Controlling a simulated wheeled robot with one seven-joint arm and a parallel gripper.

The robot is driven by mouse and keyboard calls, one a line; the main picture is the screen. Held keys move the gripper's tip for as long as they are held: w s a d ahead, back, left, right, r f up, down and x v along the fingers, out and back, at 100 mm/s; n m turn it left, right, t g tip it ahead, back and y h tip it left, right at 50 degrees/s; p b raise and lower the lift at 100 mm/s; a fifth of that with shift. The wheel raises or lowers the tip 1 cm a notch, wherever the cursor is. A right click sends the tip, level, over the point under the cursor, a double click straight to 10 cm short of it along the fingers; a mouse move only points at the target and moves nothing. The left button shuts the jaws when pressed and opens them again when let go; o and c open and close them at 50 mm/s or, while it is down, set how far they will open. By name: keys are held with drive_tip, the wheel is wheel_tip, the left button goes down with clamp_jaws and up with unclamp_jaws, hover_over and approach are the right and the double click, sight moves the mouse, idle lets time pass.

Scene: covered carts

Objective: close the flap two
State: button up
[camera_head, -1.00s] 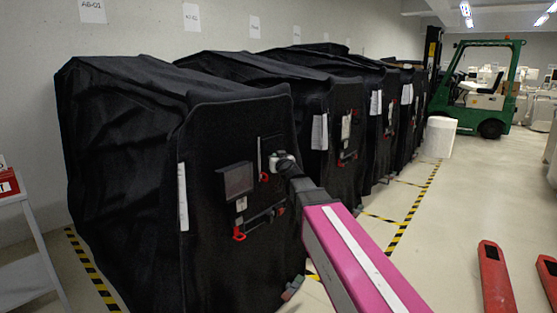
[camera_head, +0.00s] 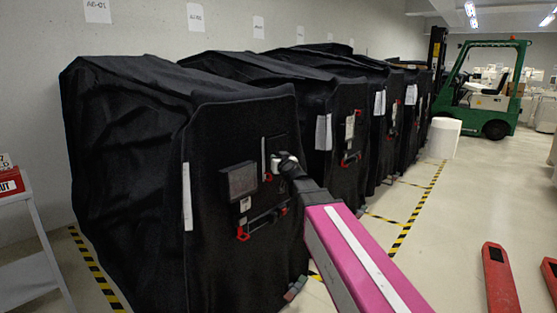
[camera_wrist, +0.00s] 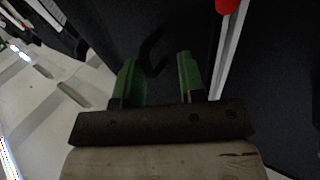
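The nearest cart is draped in a black cover (camera_head: 235,115). A dark square panel (camera_head: 238,182), a white strip (camera_head: 187,197) and red-ended handles (camera_head: 262,221) show on its front. I cannot tell which part is flap two. My gripper (camera_head: 284,160) is at the front of this cover, beside a short upright white strip (camera_head: 264,158); my arm hides part of the area. In the wrist view my gripper (camera_wrist: 158,78) has two green fingers spread apart. A dark curved loop (camera_wrist: 150,52) shows between or just beyond them; contact is unclear. A white rail (camera_wrist: 231,60) with a red end (camera_wrist: 228,5) is to the right.
More black-covered carts (camera_head: 340,135) stand in a row behind, along the wall. Yellow-black floor tape (camera_head: 415,210) marks the open aisle at right. A green forklift (camera_head: 488,90) is at the back, red forks (camera_head: 499,280) at lower right, a white rack (camera_head: 30,245) at left.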

drive_tip(key=v, duration=0.9)
drive_tip(key=shift+s+d, duration=0.2)
drive_tip(key=shift+s, duration=0.1)
drive_tip(key=shift+r, duration=0.1)
wheel_tip(320, 180, down, 14)
drive_tip(key=s+d+g, duration=0.2)
drive_tip(key=g, duration=0.3)
drive_tip(key=s+d+f+m+g+h, duration=0.1)
drive_tip(key=s+d+f+g, duration=0.5)
drive_tip(key=f, duration=0.6)
drive_tip(key=s+d+f+m+g+h, duration=0.2)
drive_tip(key=s+d+f+g+h, duration=0.2)
drive_tip(key=s+d+f, duration=0.6)
wheel_tip(320, 180, down, 2)
drive_tip(key=shift+f+m+g+h, duration=0.1)
drive_tip(key=shift+m+g+h, duration=0.2)
drive_tip(key=shift+g, duration=0.8)
